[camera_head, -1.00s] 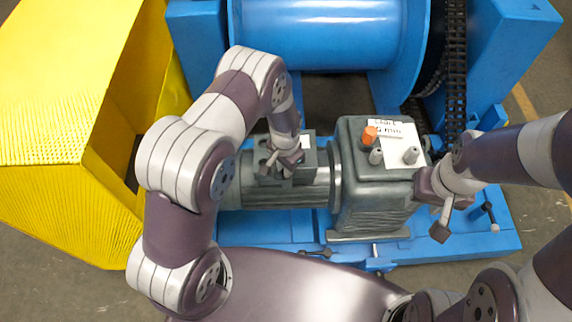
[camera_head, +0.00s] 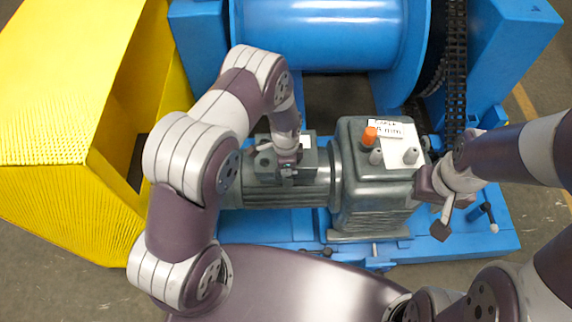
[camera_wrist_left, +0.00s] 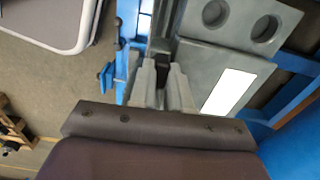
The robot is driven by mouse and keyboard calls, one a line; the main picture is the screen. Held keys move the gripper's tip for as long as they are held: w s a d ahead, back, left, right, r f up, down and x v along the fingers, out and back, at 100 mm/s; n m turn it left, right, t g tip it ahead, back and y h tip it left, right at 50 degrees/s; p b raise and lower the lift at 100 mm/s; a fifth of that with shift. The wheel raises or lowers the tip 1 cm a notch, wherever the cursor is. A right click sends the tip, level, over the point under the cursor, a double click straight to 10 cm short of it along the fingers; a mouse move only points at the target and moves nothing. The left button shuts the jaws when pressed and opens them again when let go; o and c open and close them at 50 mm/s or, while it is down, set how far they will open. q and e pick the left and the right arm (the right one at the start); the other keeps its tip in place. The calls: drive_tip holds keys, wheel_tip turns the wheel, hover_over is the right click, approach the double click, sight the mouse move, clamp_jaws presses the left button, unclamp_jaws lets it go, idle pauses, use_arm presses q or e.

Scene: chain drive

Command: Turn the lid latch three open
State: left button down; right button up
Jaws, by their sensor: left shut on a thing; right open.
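The grey terminal box (camera_head: 306,160) sits on top of the grey motor (camera_head: 290,192), its lid carrying a white label. The lid also shows in the left wrist view (camera_wrist_left: 200,62), with the label on it. My left gripper (camera_head: 287,174) is at the front edge of the lid. In the left wrist view its fingers (camera_wrist_left: 166,84) are closed on a small dark latch (camera_wrist_left: 160,46), mostly hidden between them. I cannot read a number on it. My right gripper (camera_head: 441,215) is open and empty, right of the gearbox (camera_head: 375,205).
The gearbox carries an orange cap (camera_head: 370,136), grey plugs and a paper note (camera_head: 398,131). A blue drum (camera_head: 320,35) and a chain (camera_head: 453,70) lie behind. A yellow guard (camera_head: 60,110) stands at left.

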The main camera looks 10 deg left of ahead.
idle(0.6)
use_arm(q)
drive_tip(key=c, duration=1.1)
unclamp_jaws()
drive_tip(key=shift+r, duration=0.1)
wheel_tip(320, 180, up, 12)
drive_tip(key=shift+r+p, duration=0.25)
drive_tip(key=shift+p, duration=0.4)
